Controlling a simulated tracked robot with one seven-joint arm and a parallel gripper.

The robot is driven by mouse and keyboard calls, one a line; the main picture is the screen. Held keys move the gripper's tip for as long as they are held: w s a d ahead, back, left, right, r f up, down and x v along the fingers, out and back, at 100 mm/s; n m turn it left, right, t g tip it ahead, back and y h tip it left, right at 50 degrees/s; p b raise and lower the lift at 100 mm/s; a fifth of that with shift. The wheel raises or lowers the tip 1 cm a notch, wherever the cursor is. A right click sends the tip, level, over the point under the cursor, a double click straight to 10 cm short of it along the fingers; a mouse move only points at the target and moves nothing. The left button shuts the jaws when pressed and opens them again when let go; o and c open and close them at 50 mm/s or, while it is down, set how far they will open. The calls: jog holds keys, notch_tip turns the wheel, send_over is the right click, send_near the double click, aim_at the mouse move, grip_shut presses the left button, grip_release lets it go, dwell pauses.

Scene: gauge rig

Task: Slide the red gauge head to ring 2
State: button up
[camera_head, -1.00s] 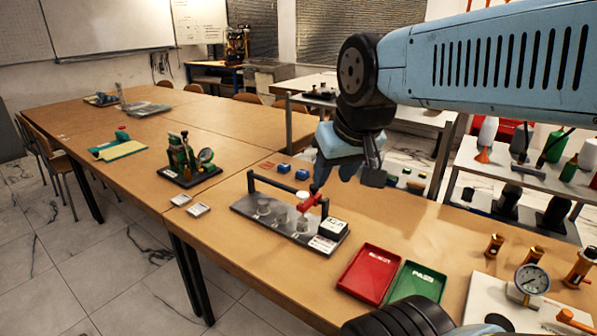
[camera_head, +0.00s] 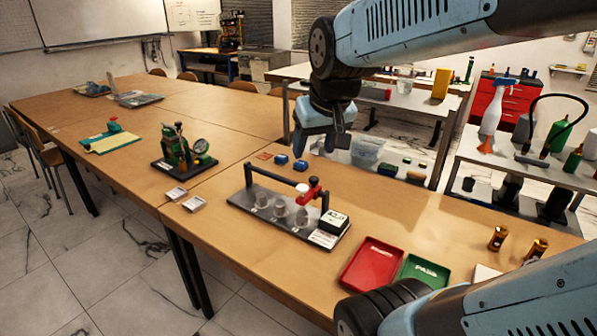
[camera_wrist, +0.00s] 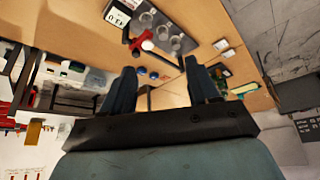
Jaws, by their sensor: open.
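The red gauge head (camera_head: 313,190) sits on the dark rail (camera_head: 272,180) of the gauge rig, near the rail's right end. Several grey ring pieces stand on the rig's dark base plate (camera_head: 240,201); the head is nearest the right-hand one (camera_head: 301,215). Ring numbers are not readable. In the wrist view the red head (camera_wrist: 137,42) shows beyond the fingers, beside the ring pieces (camera_wrist: 163,33). My gripper (camera_head: 317,150) hangs above and behind the rig, apart from the head. Its two fingers are spread and empty in the wrist view (camera_wrist: 162,85).
A white-and-black box (camera_head: 333,222) stands at the rig's right end. A red tray (camera_head: 371,263) and a green tray (camera_head: 424,272) lie to its right. A green gauge stand (camera_head: 184,155) stands to the left.

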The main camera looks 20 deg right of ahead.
jog(key=w+d+f, duration=0.2)
jog(key=w, duration=0.4)
jog(key=w+d+f, duration=0.2)
jog(key=w+d, duration=0.1)
jog(key=w, duration=0.2)
jog(key=m+g, duration=0.1)
jog(key=m, duration=0.1)
send_near(314, 178)
jog(key=shift+h, duration=0.4)
jog(key=x, duration=0.8)
jog(key=shift+w+a+f, duration=0.2)
jog(key=shift+a+f, duration=0.1)
jog(key=shift+a, duration=0.05)
jog(key=shift+c, duration=0.2)
grip_shut()
